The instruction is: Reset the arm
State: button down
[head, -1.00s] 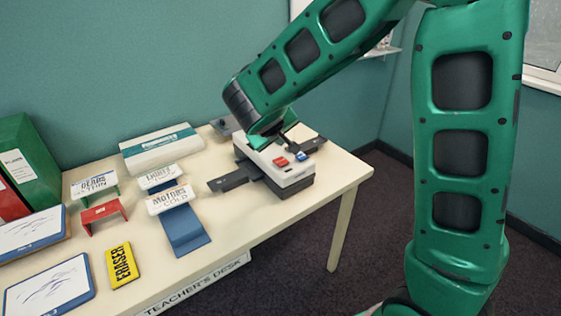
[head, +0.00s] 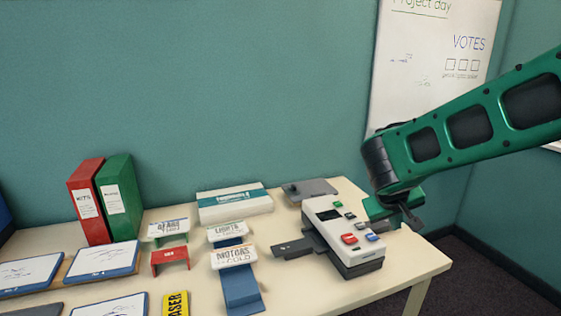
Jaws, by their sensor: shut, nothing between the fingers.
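My green arm reaches in from the right in the head view. My gripper (head: 408,214) is at its end, close over the right side of a white and dark grey device (head: 335,229) with red, blue and green buttons. The gripper is shut and empty. I cannot tell whether its fingertips touch the device. Part of the device's right side is hidden behind the gripper.
The device stands near the right end of a cream table (head: 416,256). Left of it are the MOTORS sign (head: 234,258), a white and teal box (head: 233,203), red (head: 88,202) and green (head: 121,197) binders, and small whiteboards. A whiteboard (head: 430,60) hangs behind.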

jog(key=s+d+m+g+y, duration=0.1)
jog(key=s+d+m+g, duration=0.1)
jog(key=s+d, duration=0.4)
jog(key=s+d+m+g, duration=0.1)
jog(key=s+d+m, duration=0.15)
jog(key=s, duration=0.55)
jog(key=s+m+g+y, duration=0.2)
jog(key=s+y, duration=0.2)
jog(key=s, duration=1.3)
jog(key=shift+s+f, duration=0.3)
jog(key=shift+f, duration=0.1)
